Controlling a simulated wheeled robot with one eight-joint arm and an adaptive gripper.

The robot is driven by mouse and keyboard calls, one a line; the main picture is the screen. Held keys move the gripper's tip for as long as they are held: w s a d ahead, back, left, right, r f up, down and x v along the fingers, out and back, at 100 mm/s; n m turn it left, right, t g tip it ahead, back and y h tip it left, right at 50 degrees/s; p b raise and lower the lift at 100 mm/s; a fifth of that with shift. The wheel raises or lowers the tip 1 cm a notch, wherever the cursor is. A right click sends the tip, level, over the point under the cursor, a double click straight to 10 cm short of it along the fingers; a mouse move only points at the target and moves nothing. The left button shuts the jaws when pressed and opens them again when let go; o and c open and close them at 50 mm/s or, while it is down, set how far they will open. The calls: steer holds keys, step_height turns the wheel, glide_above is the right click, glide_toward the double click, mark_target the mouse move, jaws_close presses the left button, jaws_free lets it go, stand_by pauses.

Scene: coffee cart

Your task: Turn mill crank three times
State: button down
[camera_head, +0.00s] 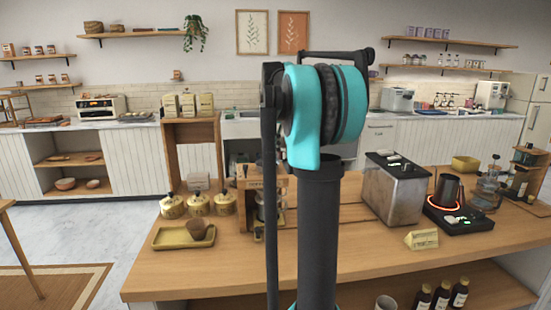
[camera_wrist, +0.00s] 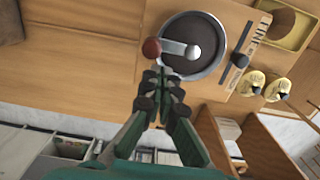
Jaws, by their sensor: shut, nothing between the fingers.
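The mill (camera_wrist: 207,69) shows in the wrist view as a round dark top with a pale rim. Its light metal crank (camera_wrist: 174,47) runs left from the hub to a red-brown knob (camera_wrist: 151,48), which sticks out past the rim. My gripper (camera_wrist: 160,74) is shut and empty, with its tips just below the knob in the picture. I cannot tell whether they touch the knob or the rim. In the head view my arm hides much of the mill, its crank and my gripper.
A yellow tray (camera_head: 168,243) with a brown bowl (camera_head: 197,229) and several yellow canisters (camera_head: 172,207) stand left of the mill. Bare wooden counter (camera_head: 240,275) lies in front.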

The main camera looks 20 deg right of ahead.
steer(key=shift+f, duration=0.5)
steer(key=shift+r, duration=0.65)
steer(key=shift+r, duration=0.25)
